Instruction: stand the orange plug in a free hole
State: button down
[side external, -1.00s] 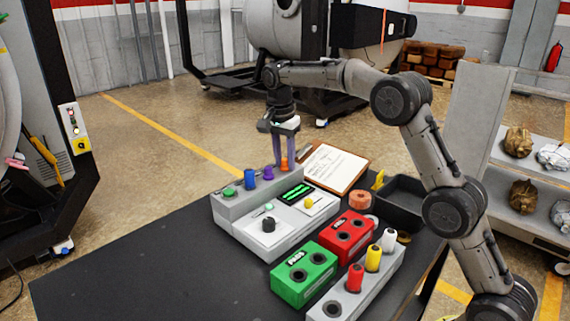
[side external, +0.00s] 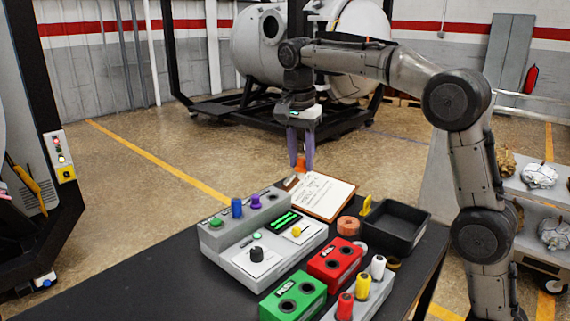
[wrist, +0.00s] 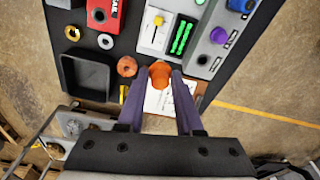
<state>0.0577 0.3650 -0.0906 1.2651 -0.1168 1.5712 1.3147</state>
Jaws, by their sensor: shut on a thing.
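My gripper (side external: 300,160) is shut on the orange plug (side external: 300,164) and holds it in the air near the clipboard. In the wrist view the plug (wrist: 160,72) sits between my two purple fingers. The grey console (side external: 236,262) has green (side external: 216,222), blue (side external: 237,208) and purple (side external: 256,201) plugs in its back strip; a dark hole (wrist: 202,60) shows past the purple one in the wrist view. The red block (side external: 350,272) and green block (side external: 281,311) each show two dark holes. A grey rack (side external: 380,295) holds red, yellow and white plugs; its front end is cut off.
A clipboard (side external: 325,193) lies at the table's back edge. A black tray (side external: 412,233), an orange ring (side external: 348,226) and a yellow tag (side external: 367,205) are to its right. The table's (side external: 165,285) left side is clear.

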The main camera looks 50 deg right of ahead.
jog(key=shift+s+a+f+n+t, duration=0.15)
jog(key=shift+s+a+f+n, duration=0.85)
jog(key=shift+s+a+f, duration=1.85)
jog(key=shift+s+a+f+n+t, duration=0.1)
jog(key=shift+s+a+f+n, duration=0.95)
jog(key=shift+s+a, duration=3.45)
jog(key=shift+s+a+f+n+t, duration=0.15)
jog(key=shift+s+a+f+n, duration=0.8)
jog(key=shift+s+a+f, duration=1.95)
jog(key=shift+s+a+f, duration=0.25)
jog(key=shift+s+a, duration=0.05)
jog(key=shift+s, duration=0.2)
jog(key=shift+s+a+f, duration=0.25)
jog(key=shift+s+a, duration=0.05)
jog(key=shift+s, duration=0.15)
jog(key=shift+c, duration=0.4)
grip_release()
